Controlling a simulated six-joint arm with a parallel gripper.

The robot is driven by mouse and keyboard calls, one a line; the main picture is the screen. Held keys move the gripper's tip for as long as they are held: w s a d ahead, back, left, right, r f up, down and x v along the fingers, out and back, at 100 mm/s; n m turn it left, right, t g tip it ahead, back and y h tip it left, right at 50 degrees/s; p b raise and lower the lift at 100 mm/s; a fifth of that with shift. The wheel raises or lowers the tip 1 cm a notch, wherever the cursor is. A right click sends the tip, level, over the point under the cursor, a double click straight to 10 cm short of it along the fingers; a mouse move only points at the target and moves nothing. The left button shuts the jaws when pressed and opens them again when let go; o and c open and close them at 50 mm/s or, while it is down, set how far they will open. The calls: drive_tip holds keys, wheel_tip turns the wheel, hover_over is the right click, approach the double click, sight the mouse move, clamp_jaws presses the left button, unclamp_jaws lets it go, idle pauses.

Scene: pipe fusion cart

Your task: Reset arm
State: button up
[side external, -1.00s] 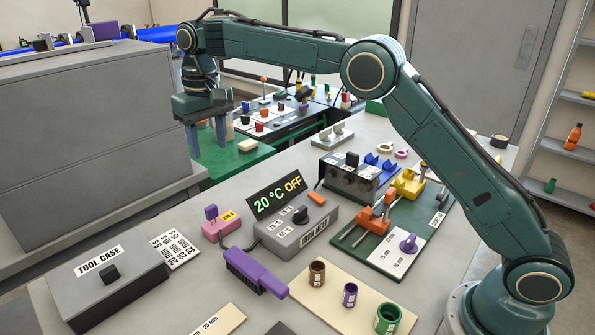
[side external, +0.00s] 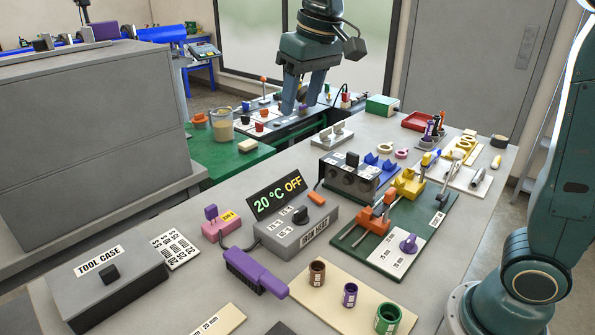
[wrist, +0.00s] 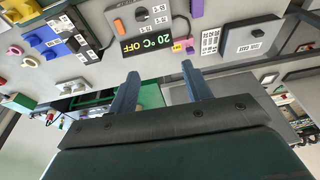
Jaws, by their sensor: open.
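My gripper (side external: 296,106) hangs in the air above the back part of the cart in the side external view, its fingers pointing down. Its two blue-grey fingers are apart with nothing between them. It also shows in the wrist view (wrist: 158,80), open and empty over the cart edge. The upper part of my arm is out of the picture in the side view.
The iron heater box (side external: 295,232) reads 20 °C OFF. A tool case (side external: 108,282), a purple brush (side external: 256,272), a green fixture board (side external: 385,255) and a board with pipe sockets (side external: 340,312) stand on the grey table. A beaker (side external: 222,126) stands behind left.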

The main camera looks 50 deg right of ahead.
drive_tip(key=s+d+f+t, duration=0.1)
drive_tip(key=s+f, duration=0.3)
drive_tip(key=s, duration=0.7)
drive_tip(key=s+d+f+t, duration=0.1)
drive_tip(key=s+d+f, duration=0.2)
drive_tip(key=s, duration=0.9)
drive_tip(key=shift+d+f+t, duration=0.3)
drive_tip(key=shift+d+f, duration=0.1)
drive_tip(key=shift+f, duration=0.35)
